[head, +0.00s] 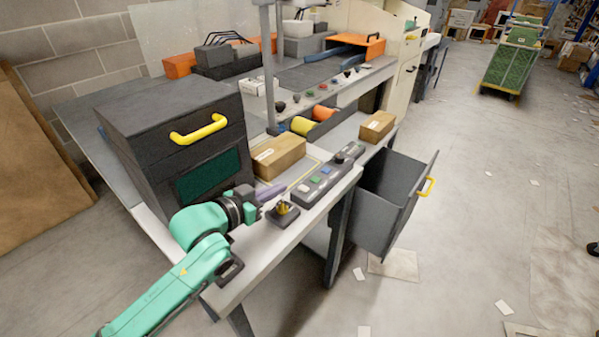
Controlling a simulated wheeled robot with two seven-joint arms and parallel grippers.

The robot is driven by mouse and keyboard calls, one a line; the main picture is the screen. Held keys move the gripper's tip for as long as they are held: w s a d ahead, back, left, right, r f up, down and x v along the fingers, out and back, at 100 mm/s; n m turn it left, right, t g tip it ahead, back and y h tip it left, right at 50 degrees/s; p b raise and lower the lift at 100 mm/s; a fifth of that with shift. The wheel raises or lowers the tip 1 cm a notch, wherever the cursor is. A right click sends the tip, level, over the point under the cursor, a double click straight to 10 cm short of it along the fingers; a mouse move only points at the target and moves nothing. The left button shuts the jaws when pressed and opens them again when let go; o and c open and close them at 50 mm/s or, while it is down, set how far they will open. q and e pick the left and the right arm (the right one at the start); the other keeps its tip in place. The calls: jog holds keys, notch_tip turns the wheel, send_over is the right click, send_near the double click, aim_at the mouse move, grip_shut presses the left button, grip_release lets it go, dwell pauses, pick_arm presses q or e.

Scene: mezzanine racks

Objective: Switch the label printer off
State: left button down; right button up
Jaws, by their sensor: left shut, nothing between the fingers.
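My left gripper (268,195) is shut and empty above the near end of the workbench (240,275), its arm coming in from the lower left. Just right of its fingertips is a small dark block with a brass-coloured switch or knob (283,208) on top. I cannot tell whether they touch, or which way the switch is set. A long grey control box with coloured buttons (320,183) lies behind it. A large dark grey cabinet (165,115) with a yellow handle and dark green window stands at the left. No label names the printer. My right gripper is not in view.
Cardboard boxes (279,157) (377,126) lie on the bench behind the controls. An open dark drawer (395,203) with a yellow handle juts out on the right. A grey post (268,75) rises from the bench. The floor at right is mostly clear, with scattered papers.

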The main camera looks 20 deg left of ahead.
aim_at(303, 197)
pick_arm(q)
jog(key=w+d, duration=0.1)
jog(key=w+d+p, duration=0.1)
jog(key=w, duration=0.1)
jog(key=shift+d+r, duration=0.2)
jog(key=shift+d, duration=0.15)
jog(key=w+f, duration=0.1)
jog(key=w+d+f+p, duration=0.1)
jog(key=w+f, duration=0.1)
jog(key=w+d+f, duration=0.1)
jog(key=shift+w+f, duration=0.15)
jog(key=shift+f, duration=0.2)
jog(key=shift+a+f, duration=0.1)
jog(key=shift+f, duration=0.25)
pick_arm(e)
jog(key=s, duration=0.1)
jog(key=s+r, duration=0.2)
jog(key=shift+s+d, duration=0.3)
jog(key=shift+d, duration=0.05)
pick_arm(q)
jog(key=shift+f, duration=0.1)
